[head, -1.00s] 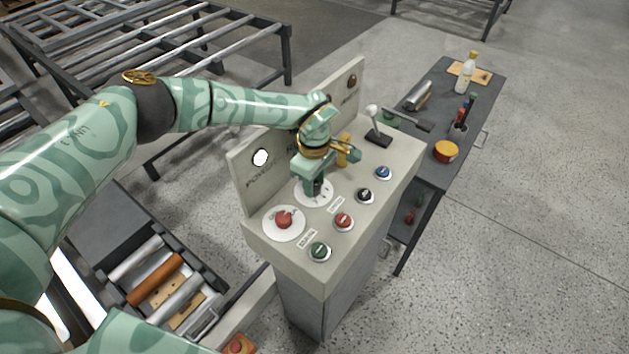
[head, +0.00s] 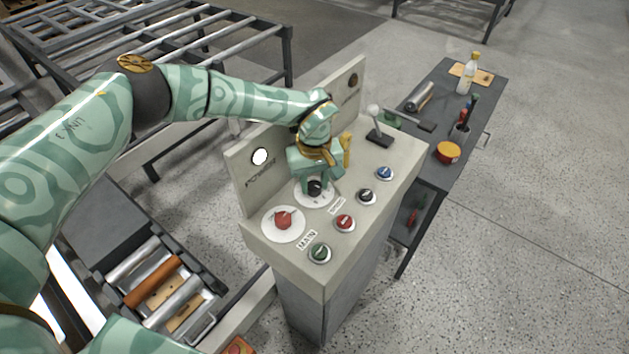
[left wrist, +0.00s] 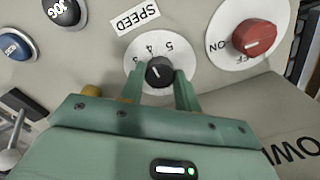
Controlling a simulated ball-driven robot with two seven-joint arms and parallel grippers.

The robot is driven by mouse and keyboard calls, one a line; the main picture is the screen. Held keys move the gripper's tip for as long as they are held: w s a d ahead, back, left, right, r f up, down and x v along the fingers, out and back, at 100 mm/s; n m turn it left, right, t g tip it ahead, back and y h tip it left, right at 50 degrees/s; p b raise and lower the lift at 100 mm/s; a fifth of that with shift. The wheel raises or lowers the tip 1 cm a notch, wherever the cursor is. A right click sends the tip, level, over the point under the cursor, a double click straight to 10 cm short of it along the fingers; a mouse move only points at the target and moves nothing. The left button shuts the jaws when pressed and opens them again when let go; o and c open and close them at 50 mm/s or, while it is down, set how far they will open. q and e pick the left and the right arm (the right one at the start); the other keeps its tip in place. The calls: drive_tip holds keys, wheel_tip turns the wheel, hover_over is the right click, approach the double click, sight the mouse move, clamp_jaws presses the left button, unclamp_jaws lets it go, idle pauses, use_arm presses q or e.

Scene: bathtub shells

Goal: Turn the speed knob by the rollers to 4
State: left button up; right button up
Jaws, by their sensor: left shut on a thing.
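The speed knob (head: 315,188) is a small black knob on a white numbered dial (left wrist: 134,72), on the sloped top of a beige console. In the left wrist view the SPEED label (left wrist: 138,17) is beside the dial. My left gripper (head: 317,186) points down over the dial, with one finger on each side of the knob (left wrist: 159,72), shut on it. The knob's pale mark points up and slightly left in that view, toward about the 4; the exact reading is hard to tell. My right gripper is out of view.
A red ON/OFF knob (head: 283,218) sits close to the dial. Green (head: 319,252), red (head: 344,222), black (head: 366,195) and blue (head: 384,173) buttons line the front. A lever (head: 378,128) stands at the far end. Rollers (head: 172,300) lie lower left.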

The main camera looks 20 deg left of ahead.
sight(314, 185)
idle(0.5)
use_arm(q)
drive_tip(key=o, duration=1)
wheel_tip(314, 185, up, 16)
drive_tip(key=shift+r+p, duration=0.2)
drive_tip(key=shift+p, duration=0.65)
